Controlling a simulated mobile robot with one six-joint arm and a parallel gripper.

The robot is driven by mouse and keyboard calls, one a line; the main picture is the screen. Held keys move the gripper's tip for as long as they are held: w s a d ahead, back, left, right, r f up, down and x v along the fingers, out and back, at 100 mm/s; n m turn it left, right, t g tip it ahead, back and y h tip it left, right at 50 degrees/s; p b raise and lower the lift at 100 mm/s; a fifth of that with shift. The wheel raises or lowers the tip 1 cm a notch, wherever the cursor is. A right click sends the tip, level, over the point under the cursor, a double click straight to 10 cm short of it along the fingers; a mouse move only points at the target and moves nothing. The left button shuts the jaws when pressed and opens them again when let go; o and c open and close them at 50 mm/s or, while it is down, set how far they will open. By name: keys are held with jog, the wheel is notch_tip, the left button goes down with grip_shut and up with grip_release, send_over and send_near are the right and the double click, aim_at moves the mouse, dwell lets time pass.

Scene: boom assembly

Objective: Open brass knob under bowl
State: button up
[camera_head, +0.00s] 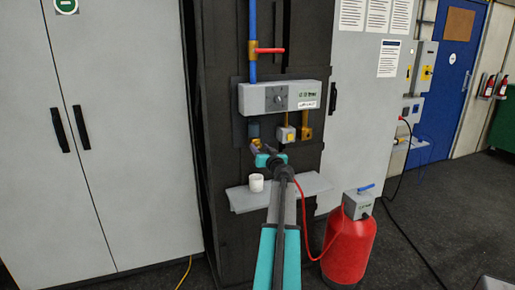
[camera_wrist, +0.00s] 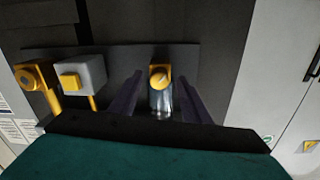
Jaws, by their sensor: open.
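The brass knob (camera_wrist: 160,74) is a round yellow cap at the end of a clear bowl (camera_wrist: 161,101) in the wrist view. My gripper (camera_wrist: 160,96) is open, with one dark finger on each side of the bowl and knob. I cannot tell whether either finger touches them. In the head view the bowl (camera_head: 254,130) is bluish and hangs below the grey control box. The brass knob (camera_head: 255,144) is just under it, partly hidden by my gripper (camera_head: 259,155).
Right of the bowl are a small box with a yellow button (camera_head: 286,135) and a brass fitting (camera_head: 306,127). A grey shelf (camera_head: 308,185) below carries a white cup (camera_head: 256,183). A red tank (camera_head: 350,247) with a red hose stands on the floor at right.

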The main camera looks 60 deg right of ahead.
jog(key=shift+w+d, duration=0.45)
jog(key=shift+w, duration=0.15)
jog(key=c, duration=1)
jog(key=shift+a+f, duration=0.1)
jog(key=shift+a, duration=0.45)
jog(key=shift+c, duration=0.2)
jog(key=shift+d, duration=0.35)
jog(key=shift+r, duration=0.2)
jog(key=shift+d, duration=0.1)
